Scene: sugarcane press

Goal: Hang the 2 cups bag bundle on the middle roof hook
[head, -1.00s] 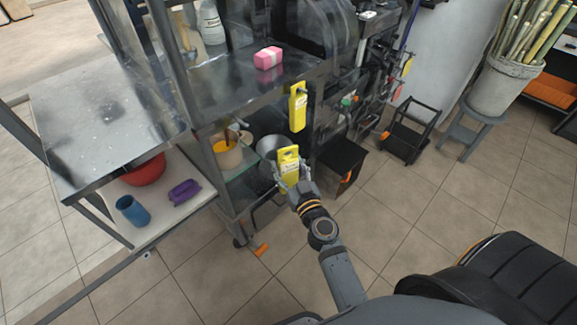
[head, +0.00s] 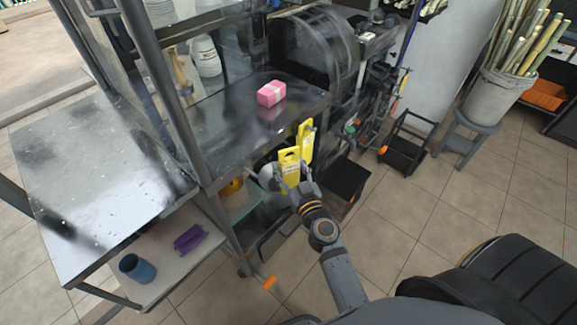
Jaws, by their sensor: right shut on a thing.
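A yellow bag bundle (head: 288,162) with a handle hole at its top is in my right gripper (head: 293,186), which is shut on its lower part in the head view. A second yellow bundle (head: 307,136) is just behind and to the right, near the front edge of the metal counter. The held bundle partly overlaps it in the picture; I cannot tell whether they touch. The print is too small to read, so I cannot tell which is the 2 cups one. The roof hooks do not show. My left gripper is not in view.
A pink and white block (head: 271,93) lies on the metal counter (head: 225,125). A bare steel table (head: 90,185) stands left, with a blue cup (head: 137,268) and a purple bundle (head: 188,238) on its lower shelf. A cane bucket (head: 497,100) stands on a stool at right.

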